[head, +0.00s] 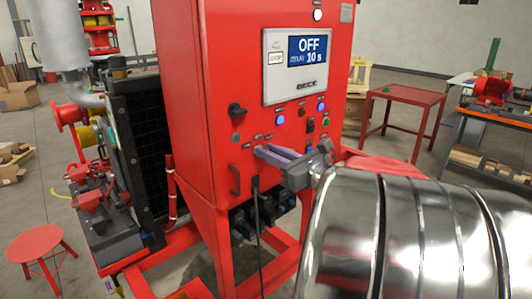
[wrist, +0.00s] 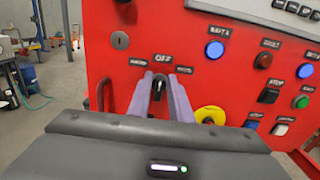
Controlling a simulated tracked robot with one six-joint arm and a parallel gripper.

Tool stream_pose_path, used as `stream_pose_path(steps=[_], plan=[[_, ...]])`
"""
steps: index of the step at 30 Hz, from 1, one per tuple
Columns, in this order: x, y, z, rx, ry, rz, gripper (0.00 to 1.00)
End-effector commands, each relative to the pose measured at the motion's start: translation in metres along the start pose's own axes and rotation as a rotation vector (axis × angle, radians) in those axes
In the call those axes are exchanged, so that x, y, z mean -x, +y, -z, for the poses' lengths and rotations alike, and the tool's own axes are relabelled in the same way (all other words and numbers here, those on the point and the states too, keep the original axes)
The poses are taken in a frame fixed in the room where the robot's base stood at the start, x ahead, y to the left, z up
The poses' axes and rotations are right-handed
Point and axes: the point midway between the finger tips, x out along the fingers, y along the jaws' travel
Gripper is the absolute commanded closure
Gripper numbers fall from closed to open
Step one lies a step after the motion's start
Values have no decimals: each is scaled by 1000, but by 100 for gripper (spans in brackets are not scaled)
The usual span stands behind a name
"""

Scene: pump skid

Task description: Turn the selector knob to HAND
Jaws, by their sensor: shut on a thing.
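The red control cabinet (head: 223,80) carries the selector knob (wrist: 160,86), a dark knob under the label OFF in the wrist view. Smaller labels sit to either side of OFF, too small to read surely. My gripper (head: 262,151) reaches the panel from the right in the head view; its two purple-grey fingers also show in the wrist view (wrist: 161,80), one on each side of the knob, shut on it. The fingers hide most of the knob, and I cannot tell its exact angle. The display (head: 308,48) reads OFF and 10 s.
To the right of the knob are another black knob (wrist: 268,95), a yellow-ringed control (wrist: 210,115) and several lit buttons, one blue (wrist: 215,49). A red handle (head: 235,180) and a black rotary switch (head: 237,110) are on the cabinet's left. A black cable hangs below the fingers.

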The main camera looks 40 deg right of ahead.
Motion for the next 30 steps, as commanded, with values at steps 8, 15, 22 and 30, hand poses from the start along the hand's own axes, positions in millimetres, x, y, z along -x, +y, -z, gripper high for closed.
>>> stream_pose_path(steps=[8,15,22,30], plan=[[0,1,0,107,0,1,100],[0,4,0,285,0,1,100],[0,8,1,495,-1,-1,100],[0,11,4,713,-1,-2,100]])
